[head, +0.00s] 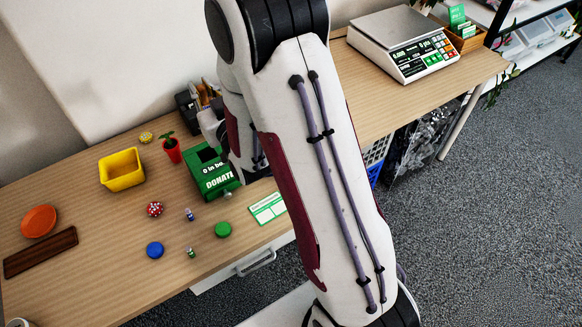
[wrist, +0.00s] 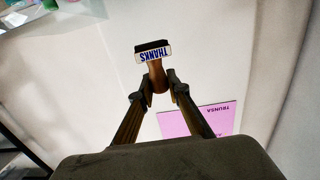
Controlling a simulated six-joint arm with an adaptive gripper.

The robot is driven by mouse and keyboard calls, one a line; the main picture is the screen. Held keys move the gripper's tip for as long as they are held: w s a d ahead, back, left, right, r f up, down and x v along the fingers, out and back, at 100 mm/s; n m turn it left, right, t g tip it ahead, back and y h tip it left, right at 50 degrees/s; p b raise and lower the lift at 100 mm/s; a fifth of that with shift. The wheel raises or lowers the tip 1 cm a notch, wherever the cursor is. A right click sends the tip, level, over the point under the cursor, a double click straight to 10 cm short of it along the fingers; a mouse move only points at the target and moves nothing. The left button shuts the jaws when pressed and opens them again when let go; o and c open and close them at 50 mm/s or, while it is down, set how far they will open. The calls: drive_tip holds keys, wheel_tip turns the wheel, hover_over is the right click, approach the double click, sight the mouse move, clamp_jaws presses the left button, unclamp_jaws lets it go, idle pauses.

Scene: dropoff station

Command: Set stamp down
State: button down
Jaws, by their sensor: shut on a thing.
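In the wrist view, my gripper (wrist: 158,90) is shut on the stamp (wrist: 157,76) by its brown wooden handle. The stamp has a dark base and a pale label reading THANKS, upside down in the picture. A pale surface and a pink sheet with lettering (wrist: 204,121) show behind it, and no tabletop is clear directly beneath the stamp. In the head view, my arm hides the stamp and the fingertips.
Bare wood shows at the front left.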

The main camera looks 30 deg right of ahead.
drive_tip(key=s+d+f+m+h, duration=0.1)
drive_tip(key=s+d+f+h, duration=0.15)
drive_tip(key=d+f, duration=0.4)
drive_tip(key=s+d+f+m+h, duration=0.1)
drive_tip(key=s+d+f, duration=0.25)
drive_tip(key=d, duration=0.65)
drive_tip(key=s+d+f+m+h, duration=0.15)
drive_tip(key=s+d+f, duration=0.25)
drive_tip(key=d, duration=0.4)
drive_tip(key=s+f+n+y, duration=0.25)
drive_tip(key=s+f, duration=0.25)
drive_tip(key=s, duration=0.4)
drive_tip(key=s+a+r+n+y, duration=0.2)
drive_tip(key=a+r+y, duration=0.3)
drive_tip(key=a, duration=0.3)
drive_tip(key=shift+s+a+n+y, duration=0.15)
drive_tip(key=shift+a+n+y, duration=0.25)
drive_tip(key=shift+n+y, duration=0.3)
drive_tip(key=shift+f, duration=0.15)
drive_tip(key=shift+f, duration=2.8)
drive_tip(key=shift+f, duration=0.1)
